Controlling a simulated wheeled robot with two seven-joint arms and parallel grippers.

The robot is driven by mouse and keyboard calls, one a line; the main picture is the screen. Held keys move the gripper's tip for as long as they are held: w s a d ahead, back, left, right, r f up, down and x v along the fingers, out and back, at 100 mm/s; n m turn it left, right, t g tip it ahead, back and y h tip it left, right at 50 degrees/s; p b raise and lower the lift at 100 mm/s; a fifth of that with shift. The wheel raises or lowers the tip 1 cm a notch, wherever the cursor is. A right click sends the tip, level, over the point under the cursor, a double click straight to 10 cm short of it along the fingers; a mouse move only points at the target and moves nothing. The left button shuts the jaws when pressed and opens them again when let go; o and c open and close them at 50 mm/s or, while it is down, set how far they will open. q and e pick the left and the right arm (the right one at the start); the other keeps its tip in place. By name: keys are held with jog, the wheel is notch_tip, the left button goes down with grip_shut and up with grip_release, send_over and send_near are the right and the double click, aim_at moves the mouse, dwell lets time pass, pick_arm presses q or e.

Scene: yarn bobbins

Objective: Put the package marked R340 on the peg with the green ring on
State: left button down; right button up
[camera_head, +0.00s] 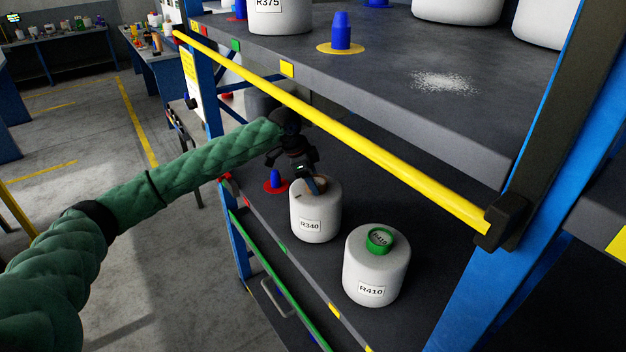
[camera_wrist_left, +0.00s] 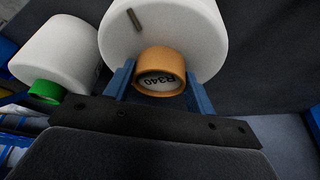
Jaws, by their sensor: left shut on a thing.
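The package marked R340 (camera_head: 316,222) is a white bobbin with an orange-brown collar on top. It stands upright at the lower shelf; I cannot tell whether it touches the shelf. My left gripper (camera_head: 318,185) comes from above and is shut on the collar. In the left wrist view the blue fingers (camera_wrist_left: 160,85) sit on both sides of the orange collar (camera_wrist_left: 160,58), whose top reads R340. A blue peg with a red ring (camera_head: 275,180) stands just behind the package. No peg with a green ring shows clearly. My right gripper is out of view.
A white package marked R410 (camera_head: 376,270) with a green collar stands close on the right. A yellow bar (camera_head: 340,130) crosses the upper shelf's front edge. The upper shelf holds package R375 (camera_head: 280,12), a blue peg with a yellow ring (camera_head: 341,32) and other white packages.

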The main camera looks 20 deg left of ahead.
pick_arm(q)
jog(key=shift+f, duration=0.1)
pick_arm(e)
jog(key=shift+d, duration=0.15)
pick_arm(q)
jog(key=shift+c, duration=2.1)
grip_release()
jog(key=shift+f, duration=0.2)
jog(key=shift+a+r+b, duration=0.15)
jog(key=shift+r+b, duration=0.1)
jog(key=shift+b, duration=0.1)
jog(key=shift+b+v, duration=0.7)
jog(key=shift+v, duration=0.5)
jog(key=b+v, duration=0.1)
jog(key=v, duration=0.3)
jog(key=shift+b, duration=0.35)
jog(key=shift+s+r, duration=0.1)
jog(key=shift+r, duration=0.45)
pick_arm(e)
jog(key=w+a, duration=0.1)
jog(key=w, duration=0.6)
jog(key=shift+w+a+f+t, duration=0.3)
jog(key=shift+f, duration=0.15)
pick_arm(q)
jog(key=shift+a, duration=0.1)
